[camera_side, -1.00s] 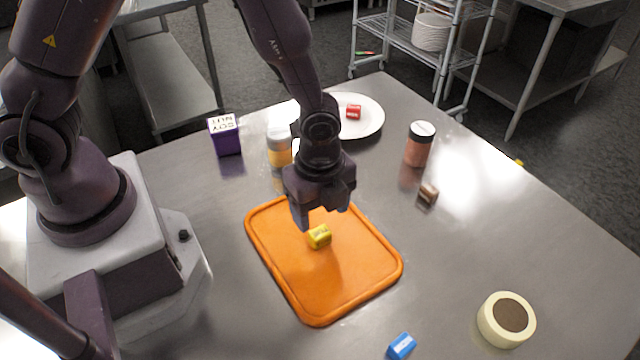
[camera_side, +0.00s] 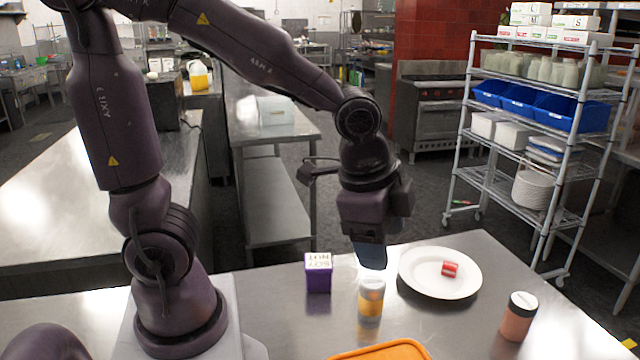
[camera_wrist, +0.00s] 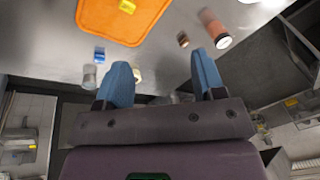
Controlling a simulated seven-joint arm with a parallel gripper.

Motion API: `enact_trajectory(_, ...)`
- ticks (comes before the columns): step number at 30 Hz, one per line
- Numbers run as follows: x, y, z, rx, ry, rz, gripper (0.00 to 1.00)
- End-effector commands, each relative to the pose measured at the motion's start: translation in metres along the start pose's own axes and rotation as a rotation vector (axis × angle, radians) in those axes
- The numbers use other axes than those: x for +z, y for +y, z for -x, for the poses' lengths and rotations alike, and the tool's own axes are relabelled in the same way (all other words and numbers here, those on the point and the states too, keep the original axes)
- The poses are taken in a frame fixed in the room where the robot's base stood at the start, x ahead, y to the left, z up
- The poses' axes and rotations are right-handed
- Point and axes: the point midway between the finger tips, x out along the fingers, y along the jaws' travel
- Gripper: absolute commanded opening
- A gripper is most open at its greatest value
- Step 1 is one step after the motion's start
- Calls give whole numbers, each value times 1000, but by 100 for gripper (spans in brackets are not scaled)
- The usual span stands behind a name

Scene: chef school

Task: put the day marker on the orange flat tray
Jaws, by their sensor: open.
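The orange flat tray (camera_wrist: 88,22) lies on the metal table at the top of the wrist view; only its far edge (camera_side: 385,351) shows in the side view. A small yellow block (camera_wrist: 127,6) rests on the tray. A blue block (camera_wrist: 99,55) and a brown block (camera_wrist: 183,40) lie on the table off the tray. A red block (camera_side: 450,269) sits on a white plate (camera_side: 415,277). Lettering is too small to tell which block is the day marker. My gripper (camera_wrist: 162,78) is open and empty, raised above the table; it also shows in the side view (camera_side: 370,256).
A purple box (camera_side: 318,278) and a yellow-banded jar (camera_side: 371,298) stand left of the plate. A cream round item (camera_wrist: 137,75) is partly behind a finger. Wire shelving (camera_side: 480,130) stands behind the table.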

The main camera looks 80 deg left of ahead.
Motion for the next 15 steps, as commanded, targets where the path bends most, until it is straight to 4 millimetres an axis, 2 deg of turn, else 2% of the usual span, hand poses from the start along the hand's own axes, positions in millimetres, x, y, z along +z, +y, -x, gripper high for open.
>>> enact_trajectory(1,11,-3,21,-31,40,125,63)
enact_trajectory(6,45,-1,65,-70,142,484,63)
enact_trajectory(10,61,4,82,-74,200,656,63)
enact_trajectory(15,69,7,88,-70,226,740,63)
